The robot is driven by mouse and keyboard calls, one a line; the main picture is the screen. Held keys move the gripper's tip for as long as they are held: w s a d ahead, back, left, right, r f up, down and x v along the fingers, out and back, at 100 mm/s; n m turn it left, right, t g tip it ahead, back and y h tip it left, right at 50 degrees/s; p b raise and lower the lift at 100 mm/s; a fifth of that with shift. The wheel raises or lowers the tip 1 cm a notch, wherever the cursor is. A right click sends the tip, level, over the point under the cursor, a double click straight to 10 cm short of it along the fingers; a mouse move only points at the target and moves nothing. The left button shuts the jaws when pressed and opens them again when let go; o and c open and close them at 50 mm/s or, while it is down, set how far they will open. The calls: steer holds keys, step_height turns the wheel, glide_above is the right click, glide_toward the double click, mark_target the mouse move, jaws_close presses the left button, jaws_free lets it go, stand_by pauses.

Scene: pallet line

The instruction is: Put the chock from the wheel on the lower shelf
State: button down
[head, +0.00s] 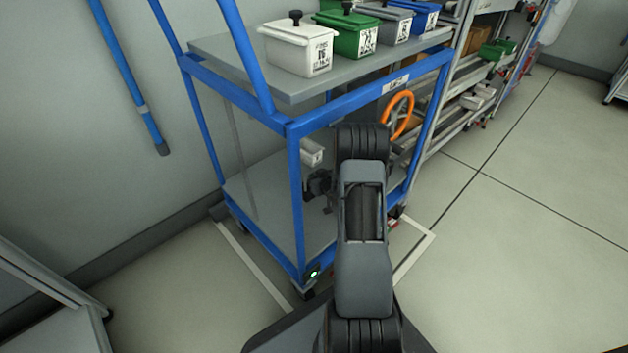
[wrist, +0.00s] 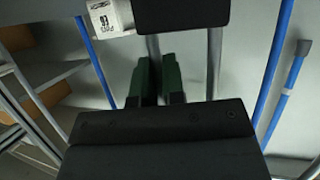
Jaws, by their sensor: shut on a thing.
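My gripper (head: 318,186) is inside the blue cart, between its two decks, low above the lower shelf (head: 258,198). In the wrist view my gripper (wrist: 156,97) is shut on a dark green piece (wrist: 172,78), which looks like the chock; a narrow gap shows down its middle. In the head view my arm and gripper hide the held piece. I cannot tell whether it touches the shelf. A front cart wheel (head: 306,291) stands on the floor beside a small green light.
A white box (head: 312,152) stands on the lower shelf behind my gripper. The upper deck (head: 225,52) above carries several lidded boxes. Blue posts (head: 296,205) frame the opening. An orange handwheel (head: 399,114) is to the right. The floor at right is clear.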

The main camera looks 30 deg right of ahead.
steer(key=c, duration=1.2)
jaws_free()
steer(key=shift+f, duration=0.1)
steer(key=shift+s+r, duration=0.3)
steer(key=shift+r, duration=0.05)
steer(key=shift+p+v, duration=2.65)
steer(key=shift+v, duration=3.05)
steer(key=shift+a, duration=0.1)
